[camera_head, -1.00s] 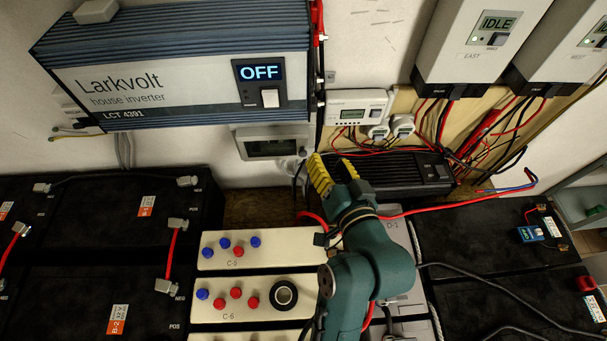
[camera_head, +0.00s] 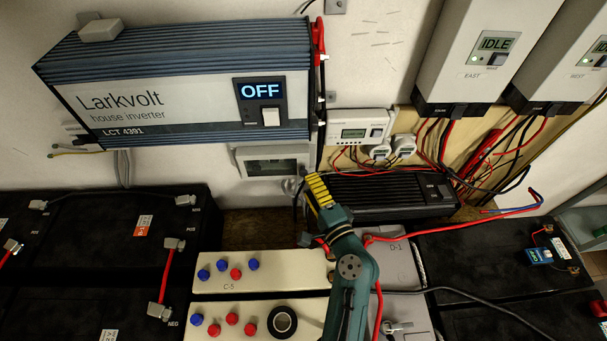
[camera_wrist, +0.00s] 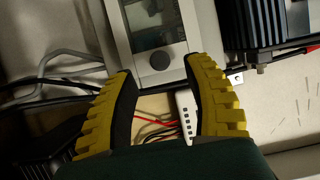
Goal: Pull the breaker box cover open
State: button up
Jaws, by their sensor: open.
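The breaker box (camera_head: 275,162) is a small grey box on the wall under the inverter. Its cover has a clear dark window and looks closed. In the wrist view the cover (camera_wrist: 150,20) fills the top middle, with a round dark knob (camera_wrist: 159,61) at its near edge. My gripper (camera_head: 316,182) is just below and right of the box in the head view. In the wrist view my gripper (camera_wrist: 161,67) is open, its yellow ridged fingers on either side of the knob in the picture. I cannot tell whether they touch it.
The inverter (camera_head: 190,85) reading OFF hangs directly above the box. A black finned unit (camera_head: 385,197) and a small white controller (camera_head: 358,128) lie to the right. Cables hang beside the box. Batteries, including cream C-5 (camera_head: 270,262), stand below.

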aim_at(304, 175)
jog(key=x, duration=0.5)
jog(key=shift+b, duration=0.4)
jog(key=shift+s, duration=0.1)
grip_shut()
